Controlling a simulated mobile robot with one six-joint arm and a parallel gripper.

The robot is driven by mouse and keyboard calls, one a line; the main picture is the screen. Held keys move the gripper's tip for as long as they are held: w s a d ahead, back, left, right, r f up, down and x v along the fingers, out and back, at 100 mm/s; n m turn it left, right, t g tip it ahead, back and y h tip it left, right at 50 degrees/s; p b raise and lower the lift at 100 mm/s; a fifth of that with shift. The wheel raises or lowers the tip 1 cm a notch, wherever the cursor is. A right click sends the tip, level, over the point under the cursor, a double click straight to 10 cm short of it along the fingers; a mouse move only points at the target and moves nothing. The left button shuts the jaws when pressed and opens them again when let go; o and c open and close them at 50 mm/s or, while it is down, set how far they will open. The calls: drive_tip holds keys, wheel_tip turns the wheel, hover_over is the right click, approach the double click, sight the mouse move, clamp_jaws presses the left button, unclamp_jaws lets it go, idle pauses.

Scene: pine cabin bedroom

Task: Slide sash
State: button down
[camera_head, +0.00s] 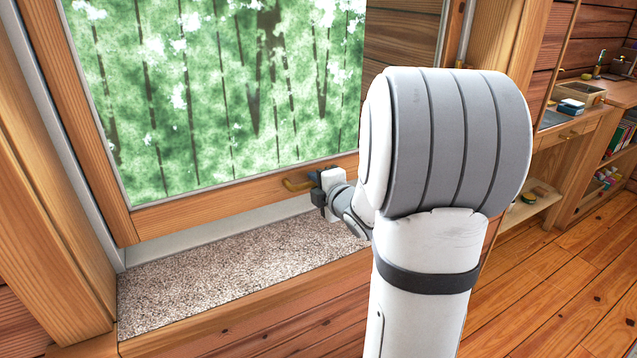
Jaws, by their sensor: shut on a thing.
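The sash (200,210) is a wooden frame around glass, with green trees behind it, at the left and middle of the head view. Its bottom rail stands above the speckled sill (215,275), with a pale strip of window frame showing below the rail. A brass-coloured handle (296,185) sits on the bottom rail. My gripper (314,184) is at the handle's right end and is shut on it. My arm hides the right end of the bottom rail and part of the sash's right side.
The wooden window jamb (55,170) stands at the left. At the right, a wooden desk (590,122) holds a small box (571,107) and a tray. Shelves with books (622,135) are beside it. The plank floor (560,290) is clear at the lower right.

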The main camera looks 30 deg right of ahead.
wheel_tip(320, 180, down, 5)
drive_tip(key=b, duration=0.5)
drive_tip(key=shift+s, duration=0.1)
drive_tip(key=c, duration=1.5)
unclamp_jaws()
drive_tip(key=shift+r, duration=0.15)
drive_tip(key=shift+o, duration=0.2)
drive_tip(key=shift+s+d+r, duration=0.1)
drive_tip(key=shift+s+r, duration=0.05)
drive_tip(key=shift+s, duration=0.25)
drive_tip(key=p+v, duration=0.2)
drive_tip(key=v, duration=0.4)
drive_tip(key=shift+s, duration=0.4)
